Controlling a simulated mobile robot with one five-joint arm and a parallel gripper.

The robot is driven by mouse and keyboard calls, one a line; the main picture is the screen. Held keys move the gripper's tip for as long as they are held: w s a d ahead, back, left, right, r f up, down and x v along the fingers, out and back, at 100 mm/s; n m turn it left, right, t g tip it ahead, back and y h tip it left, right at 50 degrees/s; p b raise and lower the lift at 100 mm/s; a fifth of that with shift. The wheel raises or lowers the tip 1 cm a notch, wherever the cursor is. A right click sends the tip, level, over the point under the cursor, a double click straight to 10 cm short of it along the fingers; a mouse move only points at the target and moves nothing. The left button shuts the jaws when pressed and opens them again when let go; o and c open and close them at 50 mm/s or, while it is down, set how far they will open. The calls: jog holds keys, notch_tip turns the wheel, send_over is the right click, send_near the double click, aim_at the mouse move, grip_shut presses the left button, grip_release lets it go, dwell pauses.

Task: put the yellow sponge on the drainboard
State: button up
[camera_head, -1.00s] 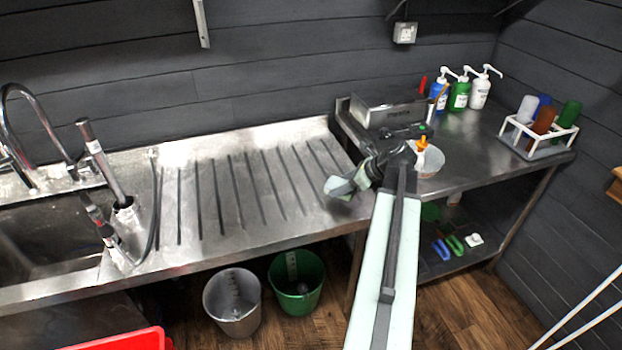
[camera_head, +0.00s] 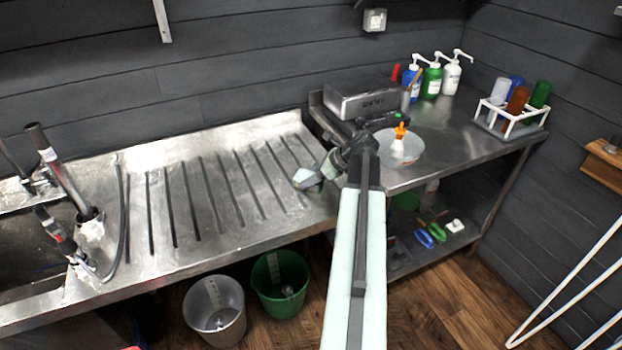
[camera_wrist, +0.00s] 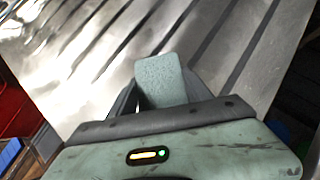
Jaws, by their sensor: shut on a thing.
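The drainboard (camera_head: 190,205) is the ribbed steel surface left of centre in the head view; its grooves also fill the upper part of the wrist view (camera_wrist: 105,45). My gripper (camera_head: 308,180) is over the drainboard's right end, with its tip pointing left. No clearly yellow sponge shows elsewhere. I cannot tell whether the gripper tip touches the drainboard.
The right-hand steel table holds a metal box (camera_head: 362,99), a clear bowl (camera_head: 415,150) with an orange-topped bottle (camera_head: 398,148), pump bottles (camera_head: 431,80) and a white rack (camera_head: 512,128). A grey bucket (camera_head: 215,315) and green bucket (camera_head: 280,288) stand below. The drainboard's middle is clear.

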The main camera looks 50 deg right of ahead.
jog(key=o, duration=1.4)
jog(key=shift+o, duration=0.2)
jog(key=p+v, duration=0.9)
jog(key=v, duration=0.3)
jog(key=shift+s, duration=0.15)
